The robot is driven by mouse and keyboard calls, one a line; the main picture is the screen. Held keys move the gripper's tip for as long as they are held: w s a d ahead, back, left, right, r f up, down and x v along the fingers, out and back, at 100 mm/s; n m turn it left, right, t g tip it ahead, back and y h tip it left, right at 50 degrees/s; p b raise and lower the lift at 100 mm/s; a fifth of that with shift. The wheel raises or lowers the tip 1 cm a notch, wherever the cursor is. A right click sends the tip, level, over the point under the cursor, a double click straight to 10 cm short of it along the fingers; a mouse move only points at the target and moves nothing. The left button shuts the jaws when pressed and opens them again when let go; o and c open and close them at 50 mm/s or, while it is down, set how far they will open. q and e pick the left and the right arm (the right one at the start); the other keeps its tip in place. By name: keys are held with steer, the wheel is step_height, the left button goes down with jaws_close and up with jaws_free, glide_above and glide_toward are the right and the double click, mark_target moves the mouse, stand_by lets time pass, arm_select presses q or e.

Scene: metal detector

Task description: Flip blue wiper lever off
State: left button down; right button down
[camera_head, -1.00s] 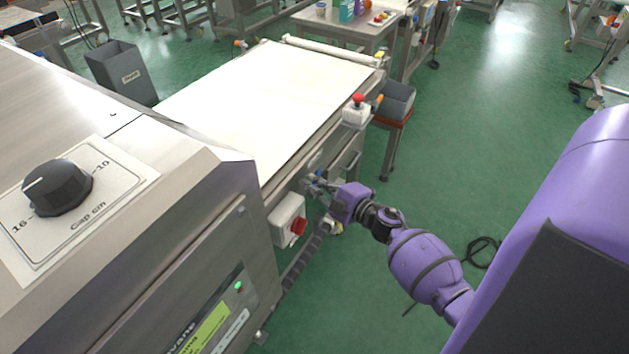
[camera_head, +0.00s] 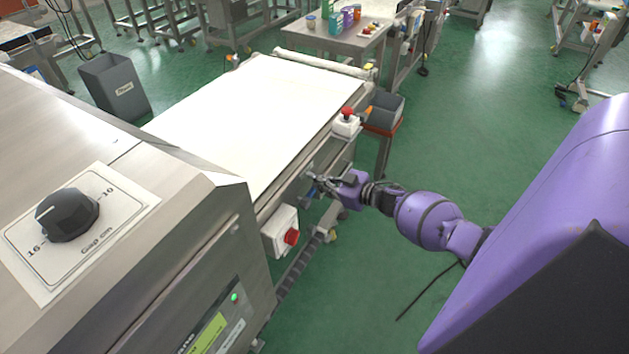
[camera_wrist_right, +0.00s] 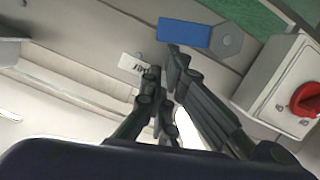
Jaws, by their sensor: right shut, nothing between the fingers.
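The blue wiper lever (camera_wrist_right: 184,33) shows in the right wrist view as a flat blue bar. It extends left from a grey hexagonal pivot (camera_wrist_right: 227,41) on the metal side panel. In the head view a small bit of blue (camera_head: 312,192) shows near my gripper; details are too small to tell. My right gripper (camera_head: 318,183) is at the conveyor's side. In the right wrist view its dark fingers (camera_wrist_right: 163,64) are shut and empty. Their tips appear just below the blue bar; I cannot tell whether they touch it. My left gripper is not in view.
A white box with a red rotary knob (camera_head: 291,237) is on the conveyor side near the gripper. A red emergency button (camera_head: 347,112) sits farther along. The white belt (camera_head: 262,115) lies behind. A white label (camera_wrist_right: 132,61) is beside the lever. Green floor to the right is open.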

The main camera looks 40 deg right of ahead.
steer(key=shift+w+d+f+m+b, duration=0.15)
steer(key=shift+d+f+m+b, duration=0.4)
steer(key=shift+f+m, duration=0.15)
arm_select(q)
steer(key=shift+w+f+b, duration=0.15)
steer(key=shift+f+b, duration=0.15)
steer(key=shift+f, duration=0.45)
arm_select(e)
steer(key=shift+w+d, duration=0.15)
steer(key=shift+d, duration=0.05)
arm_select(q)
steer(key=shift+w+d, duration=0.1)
arm_select(e)
steer(key=shift+w+r, duration=0.1)
